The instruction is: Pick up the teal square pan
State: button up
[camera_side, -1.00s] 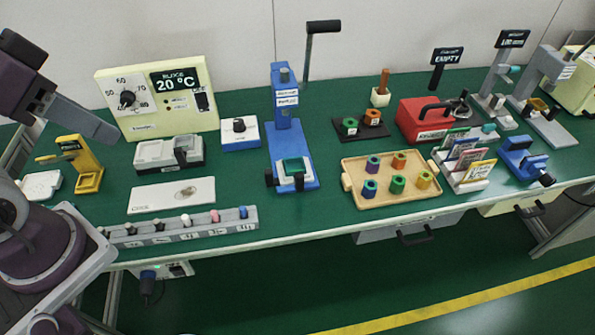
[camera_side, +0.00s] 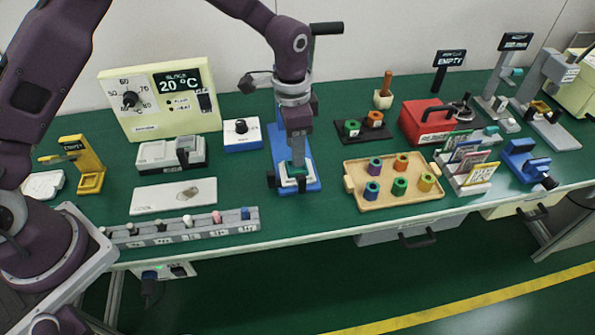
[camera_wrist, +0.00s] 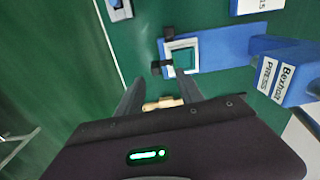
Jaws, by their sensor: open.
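My gripper (camera_side: 298,158) points down over the front of the press. In the wrist view my gripper (camera_wrist: 159,76) has its two fingers apart with nothing held between them. The right fingertip is near the pan's lower edge; I cannot tell whether it touches.
The blue press (camera_side: 312,180) has a tall column and black handle behind the pan. A wooden tray (camera_side: 395,203) with several coloured nuts lies to the right. A grey rack (camera_side: 180,232) and white plate (camera_side: 174,195) lie to the left, a dial box (camera_side: 242,133) behind left.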

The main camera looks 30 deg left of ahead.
aim_at(302, 176)
jog(key=shift+m, duration=0.3)
jog(key=f, duration=0.3)
jog(key=d+f, duration=0.1)
jog(key=f, duration=0.7)
jog(key=shift+w+d, duration=0.15)
jog(key=shift+d, duration=0.25)
jog(key=shift+r, duration=0.1)
grip_shut()
